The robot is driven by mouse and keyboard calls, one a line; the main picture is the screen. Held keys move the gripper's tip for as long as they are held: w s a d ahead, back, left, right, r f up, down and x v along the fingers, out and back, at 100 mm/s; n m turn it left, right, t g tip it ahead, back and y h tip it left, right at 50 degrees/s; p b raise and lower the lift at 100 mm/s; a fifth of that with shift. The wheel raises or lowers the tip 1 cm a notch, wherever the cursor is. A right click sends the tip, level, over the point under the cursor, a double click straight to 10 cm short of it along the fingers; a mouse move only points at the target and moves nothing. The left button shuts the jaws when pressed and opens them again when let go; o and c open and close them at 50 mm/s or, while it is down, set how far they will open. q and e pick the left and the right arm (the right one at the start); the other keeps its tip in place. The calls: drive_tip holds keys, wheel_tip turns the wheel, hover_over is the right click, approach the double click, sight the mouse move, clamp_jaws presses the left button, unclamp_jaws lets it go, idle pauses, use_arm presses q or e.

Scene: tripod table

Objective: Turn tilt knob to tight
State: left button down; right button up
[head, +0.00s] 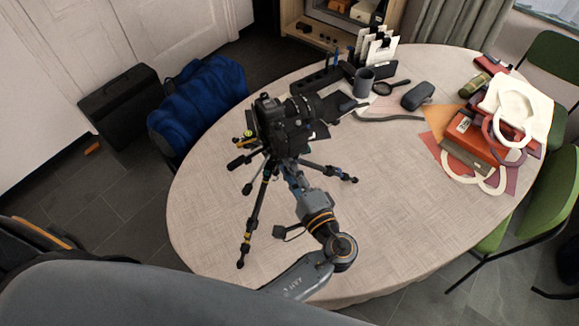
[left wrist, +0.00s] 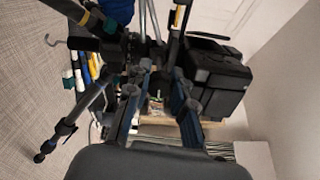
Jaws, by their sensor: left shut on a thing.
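The black camera (head: 268,110) with its long lens sits on the tripod (head: 256,208), which stands on the table with its legs spread. My left gripper (head: 291,176) reaches up from the front to the tripod head, just below the camera. In the left wrist view, my left gripper's two blue-sided fingers (left wrist: 160,78) close in at the tripod head, with the camera (left wrist: 217,82) to their right and a tripod leg (left wrist: 72,125) to their left. The gripper is shut on what appears to be the tilt knob, which the fingers mostly hide. My right gripper is not in view.
The pale round table (head: 390,215) has bare room right of my left arm. A grey mug (head: 364,82), a dark case (head: 418,96) and a magnifier (head: 388,88) lie behind. Boxes and a white bag (head: 517,105) are at the right. Green chairs (head: 555,200) stand alongside.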

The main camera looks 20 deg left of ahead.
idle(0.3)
use_arm(q)
drive_tip(key=c, duration=1.1)
unclamp_jaws()
